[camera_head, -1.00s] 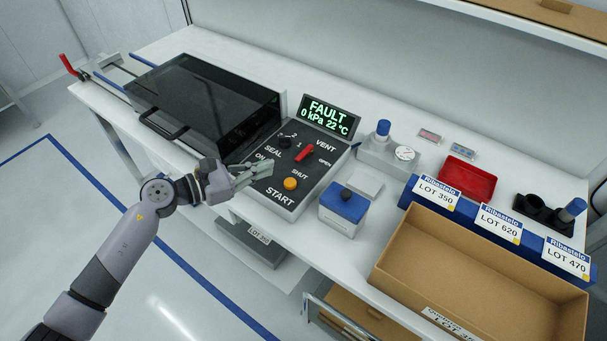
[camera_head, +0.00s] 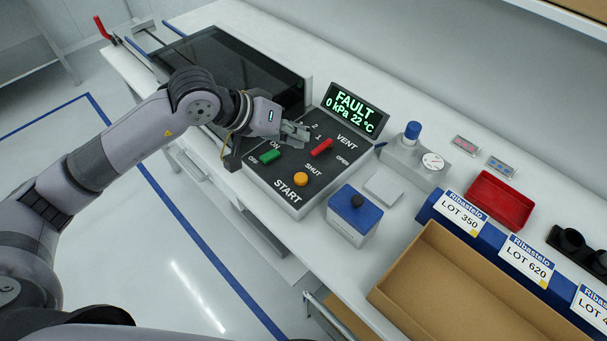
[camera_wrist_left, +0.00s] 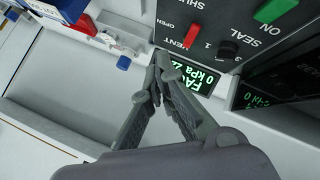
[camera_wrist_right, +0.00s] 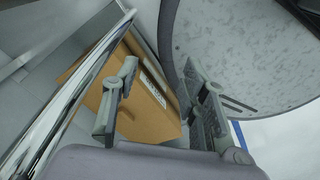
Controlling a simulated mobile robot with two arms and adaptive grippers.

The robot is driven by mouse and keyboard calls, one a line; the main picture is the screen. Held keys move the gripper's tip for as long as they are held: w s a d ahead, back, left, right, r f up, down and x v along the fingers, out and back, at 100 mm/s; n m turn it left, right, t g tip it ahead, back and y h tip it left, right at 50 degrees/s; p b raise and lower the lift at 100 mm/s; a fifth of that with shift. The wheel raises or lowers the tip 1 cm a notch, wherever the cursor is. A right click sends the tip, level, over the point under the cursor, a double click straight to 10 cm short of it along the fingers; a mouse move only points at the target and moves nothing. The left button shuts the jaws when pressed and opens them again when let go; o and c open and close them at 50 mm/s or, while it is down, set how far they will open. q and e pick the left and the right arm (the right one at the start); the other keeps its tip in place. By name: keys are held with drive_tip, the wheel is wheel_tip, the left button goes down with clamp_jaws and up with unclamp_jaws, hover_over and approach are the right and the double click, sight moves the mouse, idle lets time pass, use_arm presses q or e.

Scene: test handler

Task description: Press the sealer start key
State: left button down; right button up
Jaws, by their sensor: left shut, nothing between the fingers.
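The sealer control panel (camera_head: 293,205) sits on the bench, with an orange round button (camera_head: 300,179) above the word START. A green switch (camera_head: 270,156) marked ON and OFF and a red VENT lever (camera_head: 321,148) are on it. The tilted display (camera_head: 354,112) reads FAULT, 0 kPa, 22 °C. My left gripper (camera_head: 304,133) is shut and empty over the panel's upper part, left of the red lever; it hides the SEAL knob, which shows in the left wrist view (camera_wrist_left: 228,48). The orange button is outside that view. My right gripper (camera_wrist_right: 165,88) is open and empty.
The sealer's dark lid (camera_head: 235,65) lies behind my left arm. A blue-topped box (camera_head: 353,214), a gauge unit (camera_head: 414,160), a red tray (camera_head: 499,200) and an open cardboard box (camera_head: 430,262) stand to the right. Another cardboard box (camera_wrist_right: 150,105) is below my right gripper.

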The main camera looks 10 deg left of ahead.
use_arm(q)
drive_tip(key=b, duration=0.2)
hover_over(298, 175)
wheel_tip(298, 175, down, 6)
drive_tip(key=shift+f, duration=0.15)
wheel_tip(298, 175, down, 2)
drive_tip(key=b, duration=0.2)
drive_tip(key=shift+b, duration=0.35)
drive_tip(key=shift+f+b, duration=0.35)
drive_tip(key=shift+b, duration=0.1)
use_arm(e)
wheel_tip(298, 175, down, 6)
drive_tip(key=shift+w+r, duration=0.1)
drive_tip(key=shift+r, duration=0.1)
use_arm(q)
drive_tip(key=shift+r, duration=0.1)
use_arm(e)
drive_tip(key=shift+a, duration=0.15)
drive_tip(key=shift+f, duration=0.1)
